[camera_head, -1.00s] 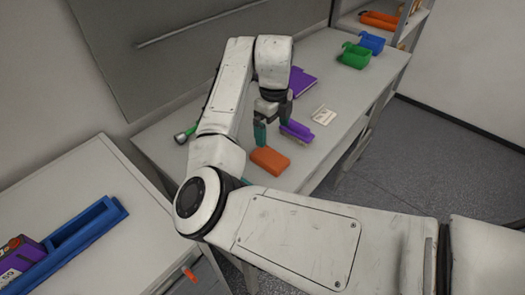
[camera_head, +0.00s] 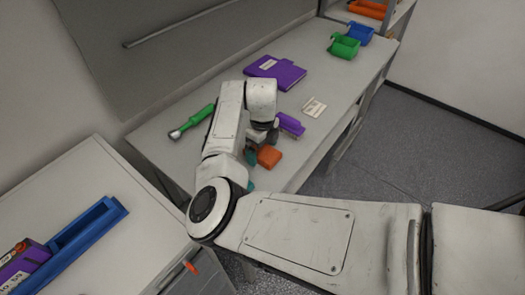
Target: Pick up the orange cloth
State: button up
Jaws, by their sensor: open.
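The orange cloth (camera_head: 270,156), a small folded-looking block, lies near the front edge of the grey bench (camera_head: 312,152). My gripper (camera_head: 261,149) is open and low at the cloth, with teal fingers on its left and back sides. The gripper and wrist hide the cloth's left part. I cannot tell whether the fingers touch it.
A purple brush-like item (camera_head: 290,124) lies just behind the cloth. A blue tray (camera_head: 88,232) is on the left cabinet.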

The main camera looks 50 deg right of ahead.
jog(key=shift+c, duration=0.5)
jog(key=c, duration=1)
jog(key=shift+o, duration=0.2)
jog(key=shift+r, duration=0.6)
jog(key=s+a+r+b, duration=0.4)
jog(key=s+a+r, duration=0.5)
jog(key=a+r, duration=0.1)
jog(key=shift+a+r+b, duration=0.3)
jog(key=shift+r+b, duration=0.05)
jog(key=shift+r, duration=0.55)
jog(key=shift+s, duration=0.1)
